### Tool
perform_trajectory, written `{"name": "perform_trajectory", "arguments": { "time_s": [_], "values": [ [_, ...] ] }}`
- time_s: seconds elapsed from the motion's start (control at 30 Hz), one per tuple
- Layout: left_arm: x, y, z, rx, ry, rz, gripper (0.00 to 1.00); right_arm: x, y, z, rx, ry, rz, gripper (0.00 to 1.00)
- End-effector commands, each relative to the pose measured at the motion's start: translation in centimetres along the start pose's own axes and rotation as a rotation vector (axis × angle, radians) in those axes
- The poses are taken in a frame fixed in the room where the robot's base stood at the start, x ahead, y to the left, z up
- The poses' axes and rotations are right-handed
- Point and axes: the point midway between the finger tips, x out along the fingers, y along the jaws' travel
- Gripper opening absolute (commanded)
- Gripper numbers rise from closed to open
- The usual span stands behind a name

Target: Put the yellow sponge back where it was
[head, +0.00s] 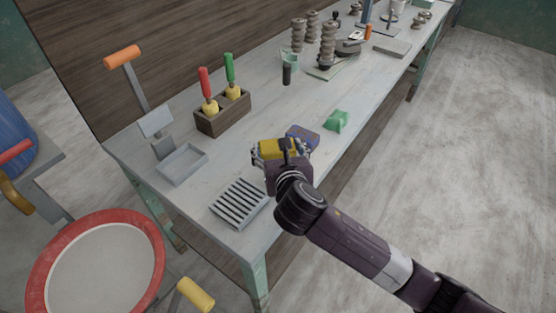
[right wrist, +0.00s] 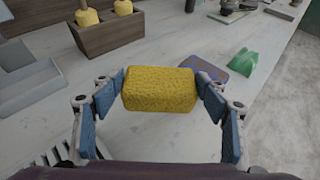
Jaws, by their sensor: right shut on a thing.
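The yellow sponge (head: 279,149) is a rough block held in my right gripper (head: 283,153) over the front of the workbench. In the right wrist view the sponge (right wrist: 160,90) sits level between the two blue-padded fingers of my right gripper (right wrist: 161,92), one finger on each side. The bench top shows around it. I cannot tell how high it is above the bench. My left gripper does not show in either view.
A slatted grey rack (head: 240,203) lies front left of the gripper. A blue-purple block (head: 303,136) and a green piece (head: 337,121) lie just beyond. A wooden box (head: 223,112) with red- and green-handled tools and a shallow grey tray (head: 182,164) stand left. Bare bench (head: 300,105) lies behind.

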Motion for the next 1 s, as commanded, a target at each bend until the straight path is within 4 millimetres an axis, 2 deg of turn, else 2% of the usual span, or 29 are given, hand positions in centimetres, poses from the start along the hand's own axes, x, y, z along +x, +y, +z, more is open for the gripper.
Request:
{"name": "perform_trajectory", "arguments": {
  "time_s": [0.3, 0.73, 0.77, 0.9, 1.0],
  "values": [
    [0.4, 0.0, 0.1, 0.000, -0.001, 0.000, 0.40, 1.6, 0.0, -3.9, -0.001, 0.003, 0.000, 0.49],
    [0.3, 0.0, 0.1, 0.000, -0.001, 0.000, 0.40, 1.8, 0.0, -4.4, -0.001, 0.001, -0.001, 0.49],
    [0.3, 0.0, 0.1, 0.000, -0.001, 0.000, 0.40, 1.8, 0.0, -4.4, 0.000, 0.001, 0.000, 0.70],
    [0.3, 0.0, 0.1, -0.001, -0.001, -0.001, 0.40, 1.8, 0.0, -4.4, 0.000, 0.001, 0.000, 0.85],
    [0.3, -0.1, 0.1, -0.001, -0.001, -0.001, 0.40, 1.8, 0.0, -4.4, -0.001, 0.001, 0.000, 0.85]
  ]
}}
